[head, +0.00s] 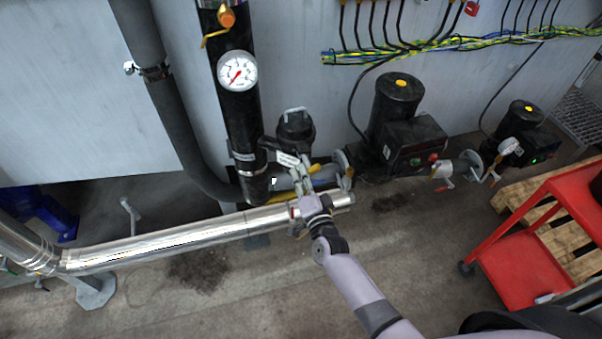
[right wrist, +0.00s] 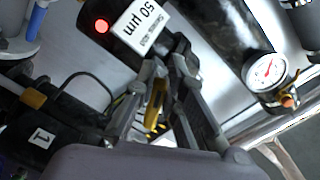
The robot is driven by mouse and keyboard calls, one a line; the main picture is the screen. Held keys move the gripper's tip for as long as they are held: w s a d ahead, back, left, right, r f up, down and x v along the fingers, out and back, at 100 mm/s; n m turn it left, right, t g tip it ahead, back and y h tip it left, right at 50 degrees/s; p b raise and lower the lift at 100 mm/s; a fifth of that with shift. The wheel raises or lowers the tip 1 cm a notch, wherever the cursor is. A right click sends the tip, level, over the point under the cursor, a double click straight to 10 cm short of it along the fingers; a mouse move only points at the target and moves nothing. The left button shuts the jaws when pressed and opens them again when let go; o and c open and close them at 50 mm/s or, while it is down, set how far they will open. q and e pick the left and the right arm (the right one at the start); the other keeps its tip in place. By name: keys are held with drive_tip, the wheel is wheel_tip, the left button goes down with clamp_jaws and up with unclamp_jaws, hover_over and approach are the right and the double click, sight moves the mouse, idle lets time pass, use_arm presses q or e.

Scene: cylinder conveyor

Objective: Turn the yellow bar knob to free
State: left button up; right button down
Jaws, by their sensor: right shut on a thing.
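The yellow bar knob (right wrist: 155,106) shows in the right wrist view as a narrow yellow piece between the fingers of my right gripper (right wrist: 166,75). The fingers are shut on it. In the head view my right gripper (head: 301,168) reaches up over the silver pipe to the fittings below a black filter housing (head: 295,127), and it hides the knob there. The knob's exact angle and any position marks cannot be read. My left gripper is not in view.
A label reading 50 µm (right wrist: 142,24) and a red light (right wrist: 101,26) are close to the fingers. A gauge (head: 237,71) sits on the black vertical pipe. The silver pipe (head: 160,243) runs below. Black pumps (head: 398,95) and a red cart (head: 535,268) stand right.

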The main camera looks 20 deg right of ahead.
drive_tip(key=n, duration=0.3)
drive_tip(key=d+f+n, duration=0.1)
drive_tip(key=n, duration=0.1)
drive_tip(key=shift+f+n, duration=0.1)
drive_tip(key=shift+n, duration=0.2)
drive_tip(key=n, duration=0.2)
drive_tip(key=d+n, duration=0.1)
drive_tip(key=n, duration=0.2)
drive_tip(key=shift+f+n+p, duration=0.2)
drive_tip(key=shift+n+p, duration=0.1)
drive_tip(key=shift+p, duration=0.1)
drive_tip(key=shift+d, duration=0.1)
drive_tip(key=c, duration=1.6)
unclamp_jaws()
drive_tip(key=shift+r, duration=0.1)
drive_tip(key=shift+c, duration=0.2)
drive_tip(key=s, duration=1.2)
drive_tip(key=shift+d, duration=0.2)
